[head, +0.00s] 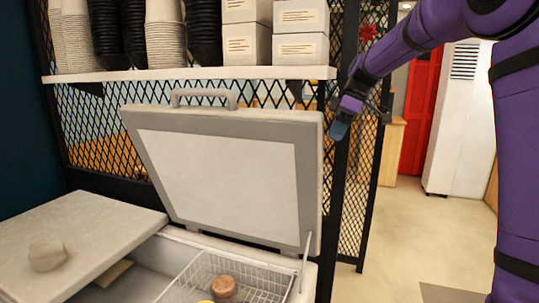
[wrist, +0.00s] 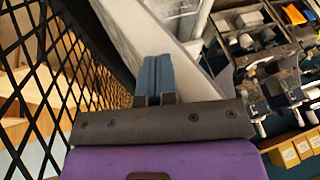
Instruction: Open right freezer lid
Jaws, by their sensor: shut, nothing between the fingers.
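The right freezer lid (head: 232,172) stands raised, tilted back toward the mesh partition, with its pale inner panel facing me. Its handle (head: 204,93) is at the top edge. A thin support rod (head: 305,262) runs at its lower right corner. My gripper (head: 339,130) is just beyond the lid's upper right edge, off the handle. In the wrist view its blue fingers (wrist: 153,77) are shut and empty, beside the pale slab of the lid (wrist: 150,35). I cannot tell whether they touch it. The freezer's open right side shows a wire basket (head: 245,274) with a round brown item (head: 223,287).
The left freezer lid (head: 75,235) lies flat with a pale lump (head: 46,255) on it. A shelf (head: 190,74) with cups and boxes hangs above the raised lid. Black mesh (head: 356,190) stands close to my gripper. The floor (head: 410,230) at right is clear.

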